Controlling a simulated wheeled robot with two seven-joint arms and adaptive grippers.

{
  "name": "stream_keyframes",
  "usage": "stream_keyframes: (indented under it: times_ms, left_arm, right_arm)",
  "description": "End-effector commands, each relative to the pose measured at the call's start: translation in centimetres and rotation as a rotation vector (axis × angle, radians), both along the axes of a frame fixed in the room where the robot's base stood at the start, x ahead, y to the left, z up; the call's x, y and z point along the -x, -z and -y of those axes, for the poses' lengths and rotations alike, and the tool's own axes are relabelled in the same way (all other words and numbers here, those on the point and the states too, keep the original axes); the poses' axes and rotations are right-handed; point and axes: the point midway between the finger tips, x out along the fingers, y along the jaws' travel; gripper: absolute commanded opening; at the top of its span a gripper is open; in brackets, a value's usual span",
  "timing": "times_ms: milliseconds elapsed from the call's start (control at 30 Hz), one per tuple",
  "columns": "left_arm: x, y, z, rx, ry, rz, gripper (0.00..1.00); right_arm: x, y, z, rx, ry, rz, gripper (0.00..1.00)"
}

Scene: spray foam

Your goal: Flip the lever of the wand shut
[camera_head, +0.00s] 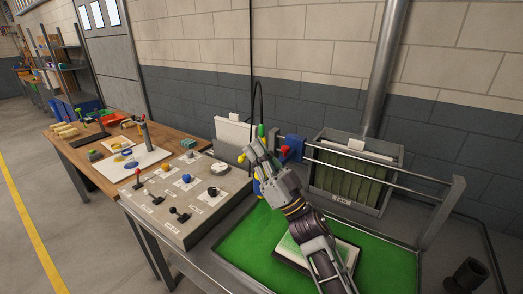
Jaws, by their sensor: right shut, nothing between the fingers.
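My right gripper (254,153) is shut and empty, and its arm comes in from the bottom right over the green tray (237,245). Its fingertips are beside a small group of coloured parts under a hanging black hose (256,95). A green part (261,130) and a yellow knob (242,158) show there, with a blue part just below. The gripper covers much of this group, so I cannot tell which part is the wand's lever or how it stands. A blue and red fitting (291,148) sits on a rail just right of the gripper. My left gripper is out of view.
A control panel (207,217) with several levers and knobs lies left of the tray. A white and green block (346,252) lies in the tray under my arm. A metal bin (349,205) with green contents stands behind. A dark cup (467,274) stands at the right.

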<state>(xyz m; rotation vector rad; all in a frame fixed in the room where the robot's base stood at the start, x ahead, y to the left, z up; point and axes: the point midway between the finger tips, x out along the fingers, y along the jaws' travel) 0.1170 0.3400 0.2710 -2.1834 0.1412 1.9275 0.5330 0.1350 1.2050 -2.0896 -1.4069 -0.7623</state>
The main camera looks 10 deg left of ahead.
Motion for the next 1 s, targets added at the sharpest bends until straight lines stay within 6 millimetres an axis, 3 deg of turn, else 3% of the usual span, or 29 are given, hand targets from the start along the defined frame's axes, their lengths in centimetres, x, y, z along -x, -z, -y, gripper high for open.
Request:
stream_keyframes:
  times_ms: [233, 500, 1000]
  left_arm:
    - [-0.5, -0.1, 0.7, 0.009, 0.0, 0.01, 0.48]
    - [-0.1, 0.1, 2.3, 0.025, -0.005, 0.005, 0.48]
    - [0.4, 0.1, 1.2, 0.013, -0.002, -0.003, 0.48]
  right_arm:
    - [-0.1, 1.6, -0.7, 0.0, 0.001, -0.001, 0.0]
    - [-0.1, 2.0, -0.9, 0.001, 0.001, 0.001, 0.0]
    - [-0.1, 2.0, -0.9, 0.0, 0.001, 0.001, 0.0]
